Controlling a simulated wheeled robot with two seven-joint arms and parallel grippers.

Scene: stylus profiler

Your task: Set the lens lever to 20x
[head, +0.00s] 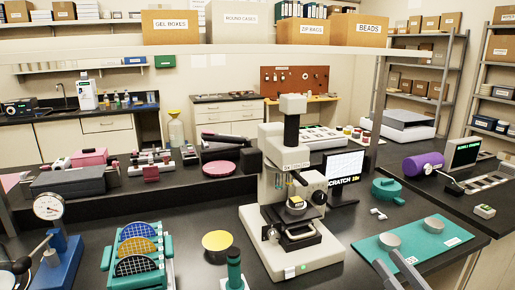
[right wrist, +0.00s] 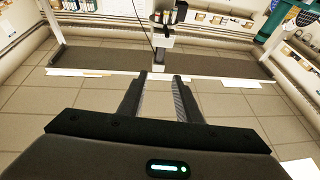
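The stylus profiler (head: 276,190) is a cream instrument with a black top column, standing upright on the black bench in the middle of the head view. Its stage (head: 296,203) carries a small round sample under the head. Dark knobs show on its right side and base; I cannot tell which part is the lens lever. The monitor (head: 345,172) behind it shows yellow text with "SCRATCH" and a small magnification I cannot read surely. My right gripper (head: 397,272) is low at the right front, apart from the profiler. It is open and empty in the right wrist view (right wrist: 161,78).
A teal mat (head: 440,243) with round metal pieces lies beside my right gripper. A teal rack of discs (head: 138,256), a yellow-topped pot (head: 216,243) and a blue gauge stand (head: 58,255) are left of the profiler. A teal lidded pot (head: 388,191) stands to its right.

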